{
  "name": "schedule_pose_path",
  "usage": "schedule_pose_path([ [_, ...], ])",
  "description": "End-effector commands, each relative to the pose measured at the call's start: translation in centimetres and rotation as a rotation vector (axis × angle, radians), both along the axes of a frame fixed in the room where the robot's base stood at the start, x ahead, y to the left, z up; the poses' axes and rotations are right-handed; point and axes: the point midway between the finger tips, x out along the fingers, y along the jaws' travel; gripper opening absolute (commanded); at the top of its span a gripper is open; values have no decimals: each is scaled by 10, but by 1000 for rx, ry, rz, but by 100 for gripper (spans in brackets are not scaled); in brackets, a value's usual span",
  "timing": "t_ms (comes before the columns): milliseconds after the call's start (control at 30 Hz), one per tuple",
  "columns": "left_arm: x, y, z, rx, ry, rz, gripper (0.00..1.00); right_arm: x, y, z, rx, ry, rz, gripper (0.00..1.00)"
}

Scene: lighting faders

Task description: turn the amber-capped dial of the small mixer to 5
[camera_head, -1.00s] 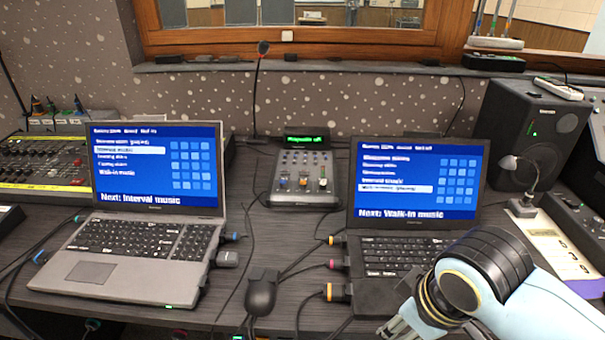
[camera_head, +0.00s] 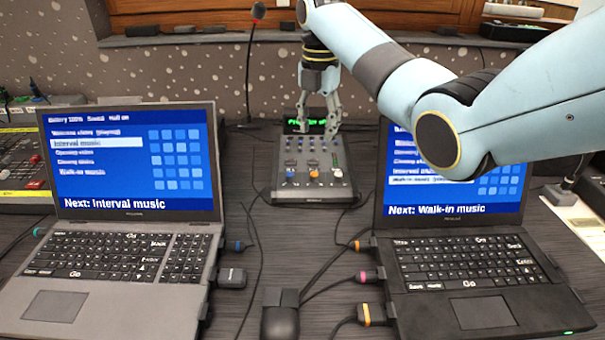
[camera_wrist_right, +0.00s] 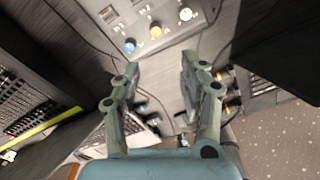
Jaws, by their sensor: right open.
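The small mixer (camera_head: 313,198) stands between the two laptops, with faders and a row of three capped dials. The amber-capped dial (camera_head: 315,175) is the middle one, between a blue-capped dial (camera_head: 290,176) and a white-capped dial (camera_head: 337,173). The amber-capped dial (camera_wrist_right: 156,31) also shows in the right wrist view. My right gripper (camera_head: 319,128) is open and empty, pointing down over the back of the mixer. In the right wrist view its fingers (camera_wrist_right: 160,64) are spread, apart from the dial. The dial's setting is too small to read. My left gripper is out of view.
A grey laptop (camera_head: 135,215) stands left of the mixer and a black laptop (camera_head: 455,250) right, partly behind my right arm. A thin microphone (camera_head: 258,12) stands behind the mixer. A green-lit display (camera_head: 292,126) is partly hidden by my gripper. Cables lie in front.

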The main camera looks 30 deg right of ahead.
Motion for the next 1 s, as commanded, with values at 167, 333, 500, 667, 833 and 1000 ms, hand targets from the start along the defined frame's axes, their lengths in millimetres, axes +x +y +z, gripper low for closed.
schedule_pose_path([
  [167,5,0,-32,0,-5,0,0,6,-2,-25,10,16,73,43],
  [333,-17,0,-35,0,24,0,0,7,-2,-37,12,22,87,43],
  [500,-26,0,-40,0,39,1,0,6,-2,-69,11,21,86,43],
  [667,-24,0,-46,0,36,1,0,6,-3,-101,11,21,85,43],
  [833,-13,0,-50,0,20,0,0,6,-2,-123,10,18,86,43],
  [1000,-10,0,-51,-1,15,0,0,6,-2,-130,10,17,86,43],
])
